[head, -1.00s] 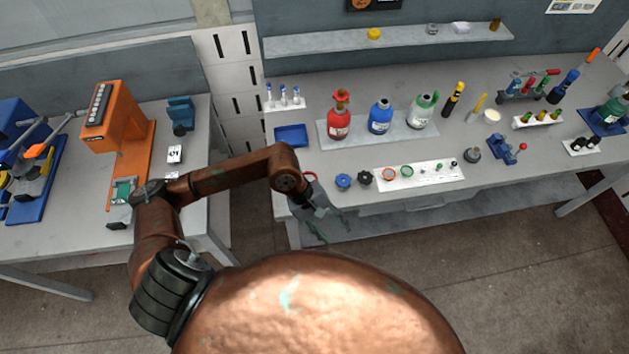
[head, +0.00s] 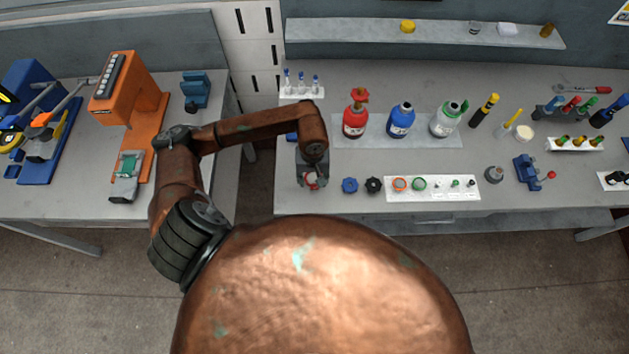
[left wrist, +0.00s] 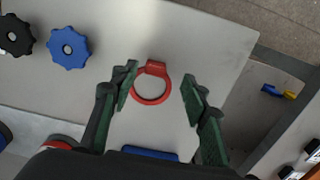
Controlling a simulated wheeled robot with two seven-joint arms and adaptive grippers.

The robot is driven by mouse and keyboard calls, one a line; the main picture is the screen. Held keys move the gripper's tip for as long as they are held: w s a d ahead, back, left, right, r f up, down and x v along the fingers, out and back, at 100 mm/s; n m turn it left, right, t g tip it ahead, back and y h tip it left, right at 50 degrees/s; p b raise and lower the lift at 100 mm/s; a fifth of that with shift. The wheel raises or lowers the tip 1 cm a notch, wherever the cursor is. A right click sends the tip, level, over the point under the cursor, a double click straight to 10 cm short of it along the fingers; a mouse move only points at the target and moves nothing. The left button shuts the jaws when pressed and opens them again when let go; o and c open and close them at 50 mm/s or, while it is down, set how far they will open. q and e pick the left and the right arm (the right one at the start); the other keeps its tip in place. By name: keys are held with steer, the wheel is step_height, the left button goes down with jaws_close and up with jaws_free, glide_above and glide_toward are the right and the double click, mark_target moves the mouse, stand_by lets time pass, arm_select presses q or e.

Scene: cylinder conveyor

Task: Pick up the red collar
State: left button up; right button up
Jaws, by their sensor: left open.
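The red collar (left wrist: 155,69) is a red ring with a small block on one side, lying flat on the grey bench top. In the left wrist view it lies between the two green-padded fingers of my left gripper (left wrist: 159,80), which are spread apart with a gap on each side. In the head view my left gripper (head: 311,183) points down over the bench near its front left corner. Only a bit of the collar's red shows there, the rest hidden by the gripper. My right gripper is in neither view.
A blue knob (head: 350,185) and a black knob (head: 374,185) lie to the right of the collar. Beyond them is a white strip (head: 428,197) with rings and small parts. Red, blue and green-capped bottles stand behind. A blue tray (left wrist: 150,153) is close by.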

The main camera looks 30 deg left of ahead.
mark_target(315, 184)
arm_select(q)
steer(key=f, duration=0.2)
steer(key=shift+w+d+f+p, duration=0.2)
steer(key=shift+d+f+p, duration=0.1)
steer(key=shift+p, duration=0.1)
steer(key=shift+a+f, duration=0.1)
steer(key=shift+f, duration=0.6)
steer(key=c, duration=1)
steer(key=shift+c, duration=0.2)
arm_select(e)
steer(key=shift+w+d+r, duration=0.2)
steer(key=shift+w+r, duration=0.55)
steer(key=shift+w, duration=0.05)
